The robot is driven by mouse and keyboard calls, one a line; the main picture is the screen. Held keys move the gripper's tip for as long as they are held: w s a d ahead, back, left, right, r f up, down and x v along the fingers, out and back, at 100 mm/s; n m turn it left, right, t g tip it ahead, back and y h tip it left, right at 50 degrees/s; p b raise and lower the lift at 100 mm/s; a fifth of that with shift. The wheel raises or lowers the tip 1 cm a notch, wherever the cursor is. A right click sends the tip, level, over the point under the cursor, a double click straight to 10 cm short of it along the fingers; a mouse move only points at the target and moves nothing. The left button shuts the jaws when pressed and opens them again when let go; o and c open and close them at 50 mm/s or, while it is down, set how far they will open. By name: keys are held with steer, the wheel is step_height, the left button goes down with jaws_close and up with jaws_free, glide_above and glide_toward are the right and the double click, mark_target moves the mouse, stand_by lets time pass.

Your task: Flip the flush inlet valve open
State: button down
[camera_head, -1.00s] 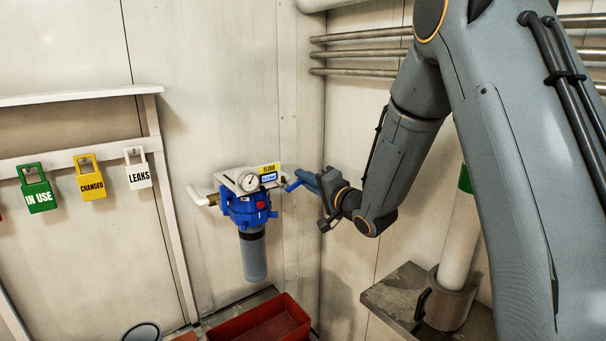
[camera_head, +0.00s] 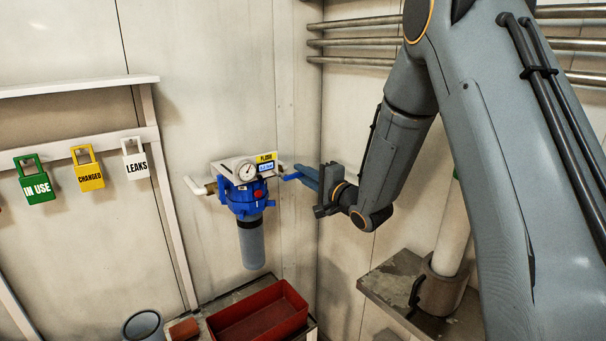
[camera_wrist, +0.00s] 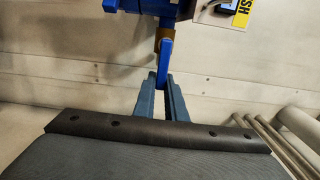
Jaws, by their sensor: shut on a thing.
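The flush inlet valve shows as a blue lever (camera_head: 291,177) on the right side of the blue filter housing (camera_head: 245,197), just below the yellow FLUSH label (camera_head: 265,157). In the wrist view the lever (camera_wrist: 166,58) hangs from a brass fitting (camera_wrist: 164,34) and points toward my gripper. My gripper (camera_wrist: 165,80) has its two blue-grey fingers on either side of the lever's free end and is shut on it. In the head view my gripper (camera_head: 303,173) reaches the lever from the right. The lever's tip is partly hidden between the fingers.
A gauge (camera_head: 246,171) sits on the housing, with a white handle (camera_head: 198,190) at its left. A grey filter bowl (camera_head: 252,246) hangs above a red bin (camera_head: 262,318). Pipes (camera_head: 365,42) run along the right wall. Coloured tags hang at left.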

steer(key=shift+f, duration=0.1)
steer(key=c, duration=2.1)
jaws_free()
steer(key=b+v, duration=0.2)
steer(key=v, duration=0.5)
steer(key=shift+s+d, duration=0.25)
steer(key=shift+s, duration=0.1)
